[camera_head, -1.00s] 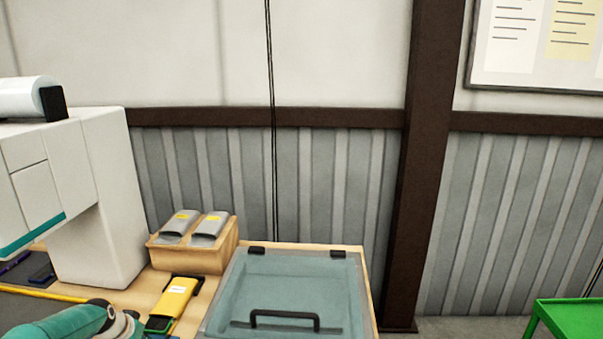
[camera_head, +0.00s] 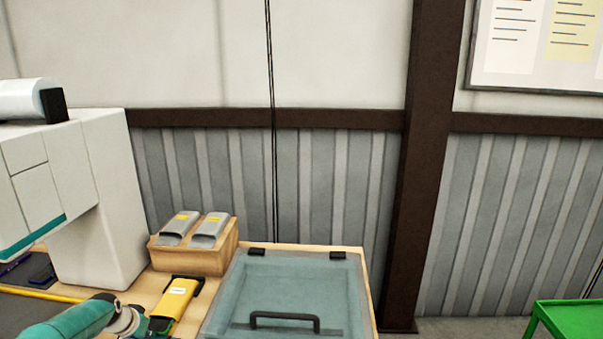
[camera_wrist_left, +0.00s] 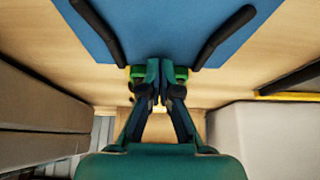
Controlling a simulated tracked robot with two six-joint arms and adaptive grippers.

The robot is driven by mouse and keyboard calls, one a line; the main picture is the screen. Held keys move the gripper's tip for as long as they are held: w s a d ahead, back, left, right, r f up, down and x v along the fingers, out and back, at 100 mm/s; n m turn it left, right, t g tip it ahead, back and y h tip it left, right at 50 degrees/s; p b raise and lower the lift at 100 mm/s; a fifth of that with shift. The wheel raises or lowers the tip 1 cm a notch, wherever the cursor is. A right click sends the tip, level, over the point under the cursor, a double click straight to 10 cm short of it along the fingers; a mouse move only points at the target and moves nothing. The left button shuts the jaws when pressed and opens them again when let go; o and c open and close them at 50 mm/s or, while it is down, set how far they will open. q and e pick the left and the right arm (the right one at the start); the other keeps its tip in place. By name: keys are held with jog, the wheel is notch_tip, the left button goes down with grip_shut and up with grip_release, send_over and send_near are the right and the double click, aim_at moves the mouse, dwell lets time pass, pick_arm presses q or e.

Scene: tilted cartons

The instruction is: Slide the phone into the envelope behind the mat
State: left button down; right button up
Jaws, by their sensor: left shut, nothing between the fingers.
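My left gripper (camera_wrist_left: 160,82) is shut and empty in the left wrist view, its fingertips together at the near edge of a blue mat (camera_wrist_left: 160,35). I cannot make out a phone or an envelope for certain. My right gripper is not in view.
A wooden box (camera_head: 190,261) holds two grey pouches (camera_head: 208,231). A clear-lidded bin (camera_head: 285,285) with a black handle stands at the right. A large white machine (camera_head: 85,190) stands at the left, with a yellow cable (camera_head: 40,294) before it. Two dark curved bars (camera_wrist_left: 222,36) lie over the mat.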

aim_at(156, 328)
pick_arm(q)
jog(key=shift+w+d+p, duration=0.15)
jog(key=shift+w+p, duration=0.3)
jog(key=shift+w, duration=0.95)
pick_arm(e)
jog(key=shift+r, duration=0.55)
pick_arm(q)
jog(key=shift+w, duration=0.1)
